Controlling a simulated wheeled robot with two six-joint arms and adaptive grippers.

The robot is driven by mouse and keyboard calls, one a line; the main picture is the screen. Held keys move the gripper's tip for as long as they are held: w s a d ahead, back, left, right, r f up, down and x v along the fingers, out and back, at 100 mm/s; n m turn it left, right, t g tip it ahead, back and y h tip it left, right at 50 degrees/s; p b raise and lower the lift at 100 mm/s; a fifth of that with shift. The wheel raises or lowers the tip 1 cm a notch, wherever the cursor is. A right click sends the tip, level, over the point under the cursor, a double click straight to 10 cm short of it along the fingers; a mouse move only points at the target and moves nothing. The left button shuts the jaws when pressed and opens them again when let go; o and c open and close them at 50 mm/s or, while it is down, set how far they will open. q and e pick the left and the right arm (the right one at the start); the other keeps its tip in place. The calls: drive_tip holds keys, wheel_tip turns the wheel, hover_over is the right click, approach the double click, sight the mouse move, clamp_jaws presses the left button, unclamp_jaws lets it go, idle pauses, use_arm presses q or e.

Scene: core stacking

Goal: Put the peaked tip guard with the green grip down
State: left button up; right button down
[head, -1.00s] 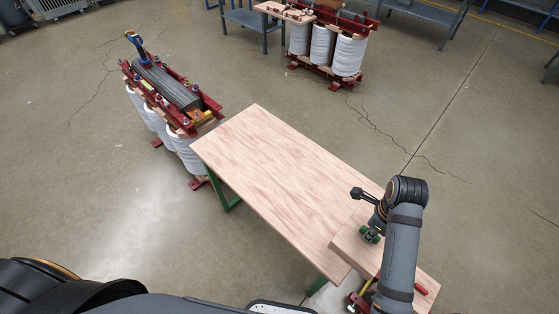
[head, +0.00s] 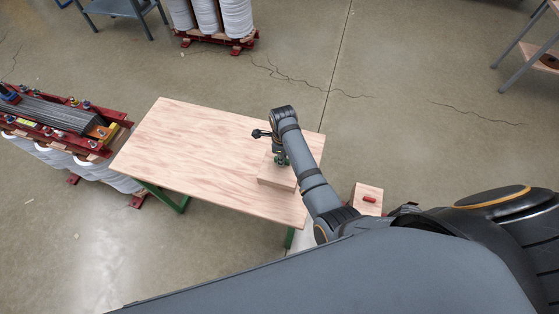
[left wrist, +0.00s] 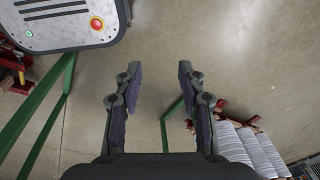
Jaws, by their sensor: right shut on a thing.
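The peaked tip guard (head: 275,180) is a pale wooden block with a green grip (head: 280,159) on top. It shows in the head view over the right part of the wooden table. My right gripper (head: 281,156) is shut on the green grip from above. The arm hides part of the guard, and I cannot tell whether its underside touches the table. My left gripper (left wrist: 158,75) is open and empty in the left wrist view, above the concrete floor.
The wooden table (head: 180,150) is bare to the left of the guard. A similar wooden piece with a red grip (head: 367,199) is beyond the table's right end, partly hidden by my body. A red-framed unit with white coils (head: 60,120) stands left. A grey box (left wrist: 65,25) shows in the left wrist view.

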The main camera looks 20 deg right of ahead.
drive_tip(key=shift+w+a+f, duration=0.25)
drive_tip(key=shift+w+f, duration=0.15)
drive_tip(key=shift+f, duration=0.1)
drive_tip(key=f, duration=0.3)
drive_tip(key=shift+w+f, duration=0.3)
drive_tip(key=shift+f, duration=0.05)
use_arm(q)
drive_tip(key=shift+s+d+f, duration=0.15)
drive_tip(key=shift+s+d, duration=0.15)
drive_tip(key=shift+d, duration=0.1)
use_arm(e)
drive_tip(key=shift+a+f, duration=0.1)
drive_tip(key=c, duration=1.3)
unclamp_jaws()
drive_tip(key=shift+s, duration=0.1)
drive_tip(key=shift+c, duration=0.2)
use_arm(q)
drive_tip(key=shift+a, duration=0.1)
